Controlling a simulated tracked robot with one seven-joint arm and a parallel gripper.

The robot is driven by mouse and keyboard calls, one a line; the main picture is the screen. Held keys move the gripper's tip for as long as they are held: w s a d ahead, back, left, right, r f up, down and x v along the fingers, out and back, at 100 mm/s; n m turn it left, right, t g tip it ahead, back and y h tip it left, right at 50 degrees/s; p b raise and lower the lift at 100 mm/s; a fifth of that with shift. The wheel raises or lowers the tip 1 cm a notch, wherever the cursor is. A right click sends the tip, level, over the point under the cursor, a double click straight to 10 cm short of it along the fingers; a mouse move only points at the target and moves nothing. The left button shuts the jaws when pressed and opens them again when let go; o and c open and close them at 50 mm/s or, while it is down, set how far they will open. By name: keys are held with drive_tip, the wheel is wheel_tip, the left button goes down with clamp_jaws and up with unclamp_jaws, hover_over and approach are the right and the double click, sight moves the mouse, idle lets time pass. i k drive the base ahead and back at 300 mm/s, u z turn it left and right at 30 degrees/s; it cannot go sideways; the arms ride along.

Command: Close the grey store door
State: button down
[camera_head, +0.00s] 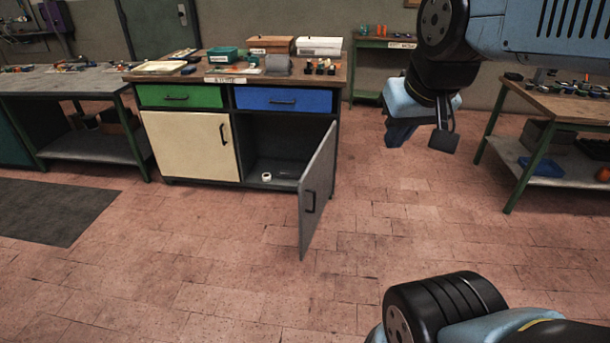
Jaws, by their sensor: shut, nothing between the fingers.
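The grey store door (318,190) is the right-hand door of the workbench cabinet.
The cabinet has a closed cream door (192,144), a green drawer (180,96) and a blue drawer (283,100). Benches stand at left (70,82) and right (570,106). The tiled floor (220,260) before the door is clear. A dark mat (45,208) lies at left.

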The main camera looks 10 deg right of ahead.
sight(315, 186)
drive_tip(key=u, duration=0.1)
drive_tip(key=i, duration=1)
drive_tip(key=z, duration=0.1)
